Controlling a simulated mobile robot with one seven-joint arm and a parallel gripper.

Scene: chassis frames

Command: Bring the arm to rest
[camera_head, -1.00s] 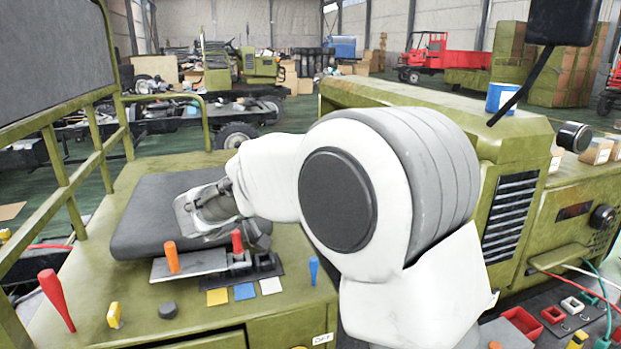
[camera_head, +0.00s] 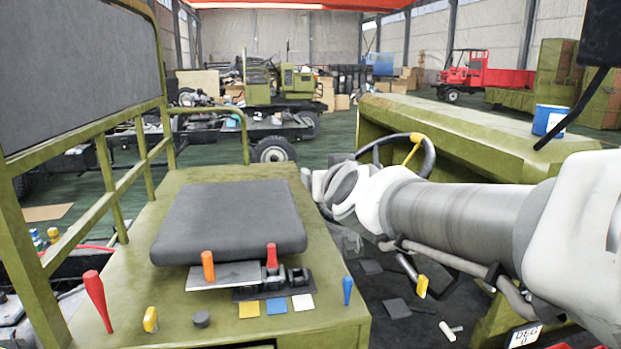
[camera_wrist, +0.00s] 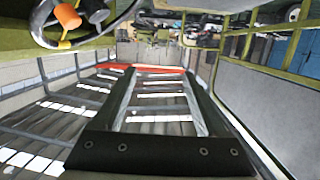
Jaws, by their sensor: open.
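My gripper (camera_wrist: 160,72) is open and empty in the wrist view, its two dark fingers apart with the hall's roof and a red beam behind them. In the head view my arm stretches leftward from the right edge, in front of the steering wheel (camera_head: 428,160). Its wrist end is beside the right edge of the grey seat cushion, apart from it as seen here. The fingers cannot be made out clearly in the head view. Part of the steering wheel also shows at the top left of the wrist view (camera_wrist: 42,28).
The seat cushion (camera_head: 230,222) lies on the green chassis. Orange and red levers (camera_head: 208,265) stand in front of it. A green rail (camera_head: 110,190) and grey panel are on the left. A blue can (camera_head: 549,119) stands on the hood. Parked vehicles stand behind.

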